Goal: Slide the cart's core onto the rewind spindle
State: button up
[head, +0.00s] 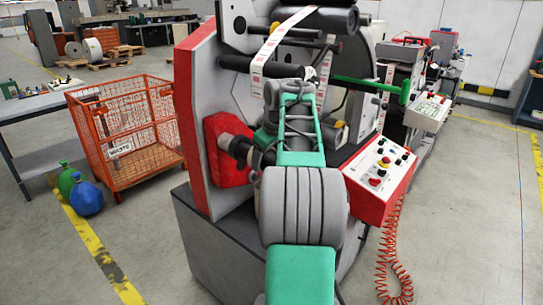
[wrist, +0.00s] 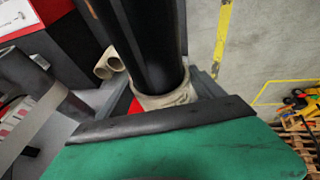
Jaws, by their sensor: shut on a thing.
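The core (wrist: 168,97) is a short beige ring in the wrist view, just beyond the dark front edge of my gripper (wrist: 160,120). A thick black shaft (wrist: 150,40), which looks like the rewind spindle, runs from the top of that view down to the core's opening. The core seems to be around its end, but how far on it sits I cannot tell. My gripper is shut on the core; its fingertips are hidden. In the head view, my arm largely covers the gripper, beside the machine's red block (head: 228,165).
The rewinder's grey and red frame (head: 195,110) rises close to my arm. A red control box (head: 380,178) with a coiled cord stands to the right. Two beige tubes (wrist: 108,63) show in the wrist view.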

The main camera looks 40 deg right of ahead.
jog(key=shift+w+a+p, duration=0.15)
jog(key=shift+w+p, duration=0.6)
jog(key=shift+w, duration=0.65)
jog(key=shift+w+a+p, duration=0.1)
jog(key=shift+w+p, duration=0.6)
jog(key=shift+w, duration=0.7)
jog(key=o, duration=1.4)
jog(key=shift+a+r+p, duration=0.25)
jog(key=shift+r+p, duration=0.6)
jog(key=shift+r, duration=0.3)
jog(key=shift+a+r+p, duration=0.25)
jog(key=shift+r+p, duration=0.65)
jog(key=shift+r, duration=0.25)
jog(key=shift+a+r+p, duration=0.25)
jog(key=shift+r+p, duration=0.6)
jog(key=shift+r, duration=0.3)
